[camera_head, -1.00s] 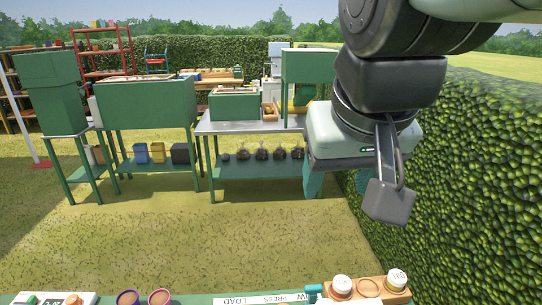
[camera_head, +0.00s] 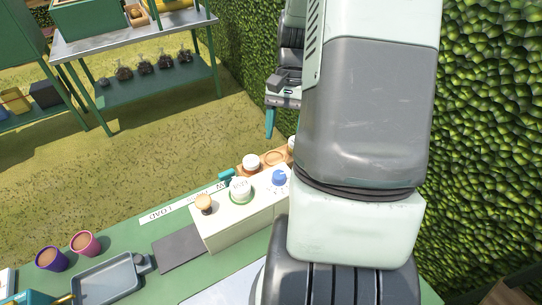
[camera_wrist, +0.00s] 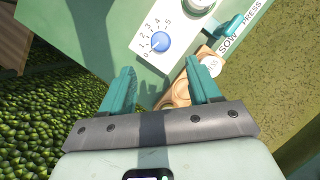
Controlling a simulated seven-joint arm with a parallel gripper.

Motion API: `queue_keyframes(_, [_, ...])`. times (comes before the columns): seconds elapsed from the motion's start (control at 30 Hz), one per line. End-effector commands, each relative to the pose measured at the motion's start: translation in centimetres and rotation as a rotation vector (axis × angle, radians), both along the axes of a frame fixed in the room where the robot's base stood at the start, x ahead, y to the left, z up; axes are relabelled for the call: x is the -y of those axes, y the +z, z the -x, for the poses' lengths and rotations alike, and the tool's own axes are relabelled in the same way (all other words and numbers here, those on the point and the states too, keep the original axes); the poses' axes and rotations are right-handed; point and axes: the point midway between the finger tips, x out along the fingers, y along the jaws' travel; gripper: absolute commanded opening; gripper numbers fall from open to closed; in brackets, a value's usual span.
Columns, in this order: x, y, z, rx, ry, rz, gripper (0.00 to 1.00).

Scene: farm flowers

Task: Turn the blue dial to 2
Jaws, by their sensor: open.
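The blue dial (camera_head: 280,178) is a small round knob at the right end of a cream control box (camera_head: 236,228). In the wrist view the blue dial (camera_wrist: 160,42) sits on a white face with numbers from 0 to 5 around it. A faint pale mark shows on its lower left side, towards the low numbers; I cannot tell the exact setting. My gripper (camera_wrist: 160,66) is open and empty, its teal fingers apart on either side of the dial's line but short of it.
A white-topped green dial (camera_head: 240,188) and a tan knob (camera_head: 204,204) share the box. A wooden holder (camera_head: 273,158) with white-capped jars stands behind it. Two pots (camera_head: 84,243) and a grey tray (camera_head: 108,280) lie left. A hedge (camera_head: 480,150) borders the right.

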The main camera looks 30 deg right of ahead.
Motion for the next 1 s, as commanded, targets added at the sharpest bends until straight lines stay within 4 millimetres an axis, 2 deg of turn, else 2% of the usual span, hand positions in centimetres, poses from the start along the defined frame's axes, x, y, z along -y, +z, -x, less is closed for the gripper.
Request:
queue_keyframes(0.53, [-2.5, -8.3, 2.5, -0.002, 0.002, -0.001, 0.62])
queue_keyframes(0.7, [-2.9, -9.4, 2.8, 0.0, 0.003, 0.0, 0.62])
queue_keyframes(1.0, [-2.9, -9.6, 2.8, 0.001, 0.003, 0.001, 0.62])
